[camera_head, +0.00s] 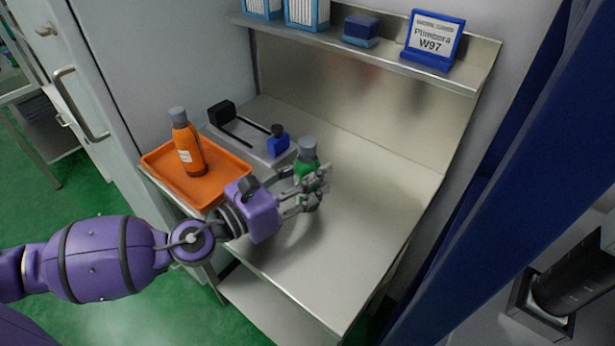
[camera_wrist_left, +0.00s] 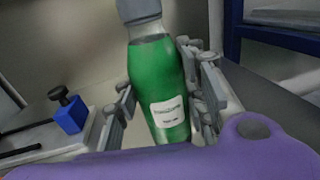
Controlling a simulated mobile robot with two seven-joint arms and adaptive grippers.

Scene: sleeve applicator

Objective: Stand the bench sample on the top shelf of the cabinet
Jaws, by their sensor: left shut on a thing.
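A green bottle (camera_head: 306,167) with a grey cap and a white label is in my left gripper (camera_head: 311,187), over the steel bench (camera_head: 345,235). The gripper's fingers are shut around the bottle's sides. In the left wrist view the green bottle (camera_wrist_left: 160,85) leans slightly, its label facing the camera, with fingers on both sides. Its base is hidden, so I cannot tell whether it touches the bench. An orange bottle (camera_head: 188,145) stands in an orange tray (camera_head: 215,195) on the bench's left. I cannot tell for certain which structure is the cabinet. My right gripper is out of view.
A steel shelf (camera_head: 385,63) above the bench holds blue-and-white boxes (camera_head: 307,12), a dark blue block (camera_head: 361,28) and a "Plimbera W97" sign (camera_head: 433,40). The bench's right side is clear.

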